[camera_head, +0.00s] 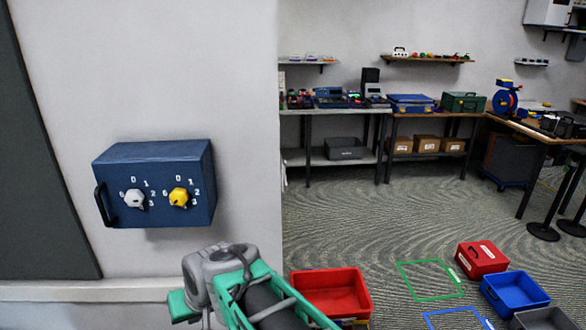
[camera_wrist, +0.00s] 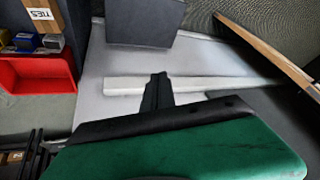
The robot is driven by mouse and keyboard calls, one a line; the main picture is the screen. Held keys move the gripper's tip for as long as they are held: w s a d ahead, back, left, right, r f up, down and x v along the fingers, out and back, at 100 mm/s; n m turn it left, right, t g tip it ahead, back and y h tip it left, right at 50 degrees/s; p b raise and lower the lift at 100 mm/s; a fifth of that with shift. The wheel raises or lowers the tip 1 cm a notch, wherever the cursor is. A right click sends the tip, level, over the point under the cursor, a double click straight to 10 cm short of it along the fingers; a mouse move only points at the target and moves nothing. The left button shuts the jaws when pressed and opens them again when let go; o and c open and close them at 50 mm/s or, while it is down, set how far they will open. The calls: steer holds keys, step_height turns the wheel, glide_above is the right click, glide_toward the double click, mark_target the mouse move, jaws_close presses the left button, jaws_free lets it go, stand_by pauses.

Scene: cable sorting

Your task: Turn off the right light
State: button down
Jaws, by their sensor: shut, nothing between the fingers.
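A blue box (camera_head: 155,185) is mounted on the white wall at the left of the head view. Its front has a white knob (camera_head: 134,198) on the left and a yellow knob (camera_head: 179,198) on the right, each ringed by white numerals. The pointer settings are too small to read surely. My gripper (camera_wrist: 158,80) shows in the wrist view with its dark fingers together and empty, apart from any knob. In the head view my arm is below and right of the box; the fingertips cannot be made out there. No light is identifiable.
A black handle (camera_head: 104,205) juts from the box's left side. A wall ledge (camera_head: 90,290) runs below. A red bin (camera_head: 330,291), a red case (camera_head: 482,259) and a blue bin (camera_head: 513,294) lie at right. Loaded tables stand behind. The space before the knobs is clear.

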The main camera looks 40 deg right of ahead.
steer(key=w+d+r+m+t, duration=0.35)
steer(key=w+d+m, duration=0.25)
steer(key=w+d, duration=0.5)
steer(key=s+d+r+m+t+h, duration=0.1)
steer(key=d+r+m+t, duration=0.1)
steer(key=d, duration=0.5)
steer(key=s+d+r+m+t+h+p, duration=0.1)
steer(key=d+r+m+t+h, duration=0.1)
steer(key=d+m, duration=0.3)
steer(key=d+r+m+t+h, duration=0.2)
steer(key=d+r+m, duration=0.1)
steer(key=d, duration=0.8)
steer(key=shift+s+d+m, duration=0.25)
steer(key=shift+s+m, duration=0.15)
steer(key=shift+m, duration=0.1)
steer(key=s+d+r+m+t+h, duration=0.1)
steer(key=s+d+r+m+h, duration=0.1)
steer(key=d, duration=0.6)
steer(key=s+m+h, duration=0.1)
steer(key=s+m, duration=0.1)
steer(key=s, duration=0.1)
steer(key=shift+s+r+m+h, duration=0.2)
steer(key=shift+r+m+h, duration=0.1)
steer(key=shift+r, duration=0.1)
steer(key=shift+w+p, duration=0.15)
steer(key=shift+p, duration=0.2)
